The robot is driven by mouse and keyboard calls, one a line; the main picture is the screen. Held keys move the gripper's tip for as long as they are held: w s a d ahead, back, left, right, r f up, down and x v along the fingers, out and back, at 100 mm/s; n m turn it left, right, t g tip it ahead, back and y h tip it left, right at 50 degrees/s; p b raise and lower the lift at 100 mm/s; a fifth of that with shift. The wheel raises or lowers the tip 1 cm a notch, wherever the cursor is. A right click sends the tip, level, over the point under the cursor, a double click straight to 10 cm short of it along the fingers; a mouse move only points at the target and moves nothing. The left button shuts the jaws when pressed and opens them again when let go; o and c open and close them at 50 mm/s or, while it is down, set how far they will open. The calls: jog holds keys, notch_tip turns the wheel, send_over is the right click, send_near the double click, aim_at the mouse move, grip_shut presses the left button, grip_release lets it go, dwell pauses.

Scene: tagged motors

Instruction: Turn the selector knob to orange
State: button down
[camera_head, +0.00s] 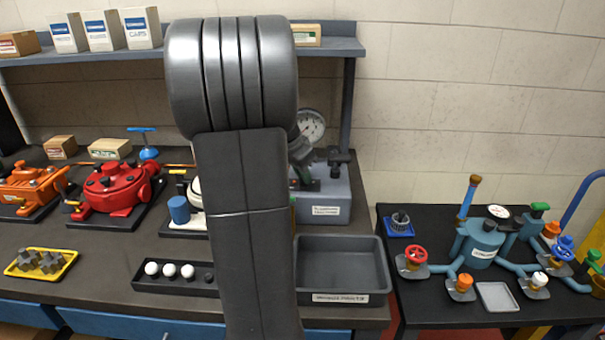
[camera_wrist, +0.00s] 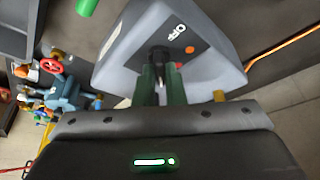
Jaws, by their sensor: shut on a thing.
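The selector knob (camera_wrist: 159,53) is black and sits on a grey panel (camera_wrist: 130,75) in the wrist view. My gripper (camera_wrist: 160,72) has its two green fingers closed on either side of the knob. A smaller orange-red spot (camera_wrist: 179,66) shows beside the right finger. The knob's pointer direction is hard to tell between the fingers. In the head view my arm covers much of the grey unit (camera_head: 335,198), and the knob is not clearly seen.
A pressure gauge (camera_head: 311,126) stands behind the grey unit. An empty grey tray (camera_head: 340,270) is in front of it. A red motor (camera_head: 112,188) and a tray of white balls (camera_head: 175,279) are to the left. A side table (camera_head: 430,320) with blue piping is at right.

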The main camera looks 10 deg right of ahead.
jog(key=shift+n, duration=0.3)
jog(key=n+t+y, duration=0.1)
jog(key=n, duration=0.2)
jog(key=shift+n+t+y+p, duration=0.45)
jog(key=shift+n+y, duration=0.15)
jog(key=shift+n, duration=1.2)
jog(key=c, duration=1.5)
grip_release()
jog(key=shift+r, duration=0.1)
jog(key=v, duration=1.3)
jog(key=shift+r, duration=0.35)
